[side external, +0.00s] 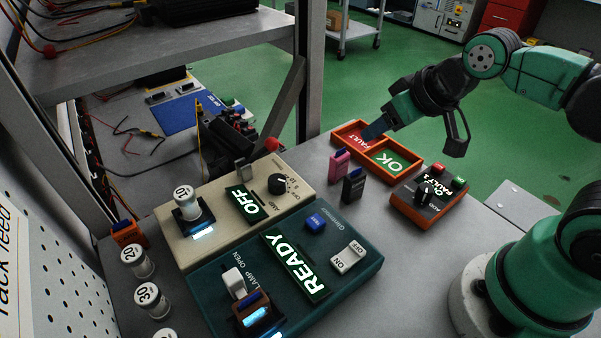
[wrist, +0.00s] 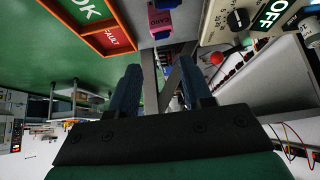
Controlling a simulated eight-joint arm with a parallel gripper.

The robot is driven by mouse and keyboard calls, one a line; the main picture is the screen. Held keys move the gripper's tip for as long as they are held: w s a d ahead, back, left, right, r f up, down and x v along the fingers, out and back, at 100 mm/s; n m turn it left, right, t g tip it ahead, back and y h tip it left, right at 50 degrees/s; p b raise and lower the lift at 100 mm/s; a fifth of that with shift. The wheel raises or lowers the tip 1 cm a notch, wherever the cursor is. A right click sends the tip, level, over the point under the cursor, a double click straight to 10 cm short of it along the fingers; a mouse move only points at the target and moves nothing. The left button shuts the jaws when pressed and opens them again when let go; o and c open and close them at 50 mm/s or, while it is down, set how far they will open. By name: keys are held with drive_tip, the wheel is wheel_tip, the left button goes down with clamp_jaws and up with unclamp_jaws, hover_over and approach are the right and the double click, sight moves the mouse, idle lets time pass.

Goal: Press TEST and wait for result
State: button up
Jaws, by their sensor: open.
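The teal tester (side external: 215,290) sits on the bench, its display (side external: 296,266) reading READY. Its small blue button (side external: 315,222), apparently TEST, is beside a white ON/OFF rocker (side external: 348,257). A brown and blue part (side external: 250,307) sits at its front-left end by a white lever (side external: 233,281), near the label LAMP OPEN. My gripper (side external: 415,138) is open and empty, high by the sorting tray and well away from the button. In the wrist view my gripper's two blue fingers (wrist: 161,88) are spread with nothing between them; the tester is out of that view.
A beige unit (side external: 215,244) reading OFF, with a dial and a lever, stands behind the tester. An orange tray (side external: 385,170) has FAULT and OK compartments. Pink (side external: 339,163) and black (side external: 353,186) blocks stand by it. A counter box (side external: 428,203) is right. Rack posts and shelf rise left.

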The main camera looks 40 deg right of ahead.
clamp_jaws()
idle(1.4)
